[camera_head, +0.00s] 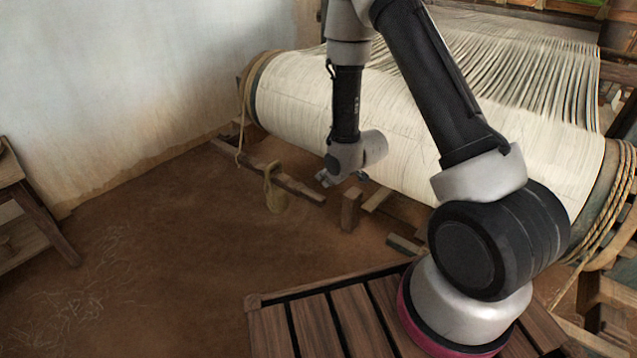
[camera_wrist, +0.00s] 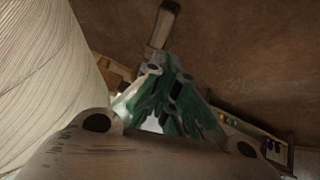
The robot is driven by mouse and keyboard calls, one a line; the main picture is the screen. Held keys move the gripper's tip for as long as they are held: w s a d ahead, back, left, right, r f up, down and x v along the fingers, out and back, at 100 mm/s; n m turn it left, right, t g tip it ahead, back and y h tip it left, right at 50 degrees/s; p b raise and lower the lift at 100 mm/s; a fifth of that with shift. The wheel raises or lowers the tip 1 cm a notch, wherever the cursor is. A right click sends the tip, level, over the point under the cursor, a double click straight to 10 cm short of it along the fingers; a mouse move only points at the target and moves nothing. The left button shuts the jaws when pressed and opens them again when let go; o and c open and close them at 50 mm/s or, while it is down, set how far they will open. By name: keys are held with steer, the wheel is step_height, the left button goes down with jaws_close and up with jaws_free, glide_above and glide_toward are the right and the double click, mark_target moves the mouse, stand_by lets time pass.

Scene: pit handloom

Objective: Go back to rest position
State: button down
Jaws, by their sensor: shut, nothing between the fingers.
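My gripper (camera_wrist: 160,85) points away from the wrist camera in the middle of the wrist view. Its green and grey fingers are together with nothing between them. In the head view my gripper (camera_head: 341,180) is small and partly hidden by the wrist link, in front of the cloth roll and above the floor timbers. My arm is bent, with the upper link rising from the base and the forearm hanging down.
The loom's cream cloth roll (camera_head: 300,95) lies close behind my arm and shows at left in the wrist view (camera_wrist: 45,75). Timbers (camera_head: 300,187) lie beneath it. A wooden stand (camera_head: 35,225) is at far left. The earthen floor (camera_head: 175,265) between is mostly clear.

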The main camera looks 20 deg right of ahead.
steer(key=s+d+f+m+g+h, duration=0.1)
steer(key=s+d+g, duration=0.2)
steer(key=s, duration=0.3)
steer(key=s+d+m+g+h, duration=0.1)
steer(key=s+d+g+h, duration=0.15)
steer(key=s, duration=0.35)
steer(key=s+d+r+m+t, duration=0.1)
steer(key=s+r, duration=0.5)
steer(key=r, duration=0.6)
steer(key=s+d+r+m, duration=0.3)
steer(key=s+r, duration=0.3)
steer(key=r, duration=0.6)
steer(key=s+d+r+m+t, duration=0.1)
steer(key=s+r, duration=0.5)
steer(key=r, duration=0.6)
steer(key=d+m, duration=0.1)
steer(key=d, duration=0.1)
steer(key=shift+s+d+r+t, duration=0.3)
steer(key=shift+d+r+t, duration=0.05)
steer(key=shift+d+r, duration=0.05)
steer(key=shift+y, duration=0.25)
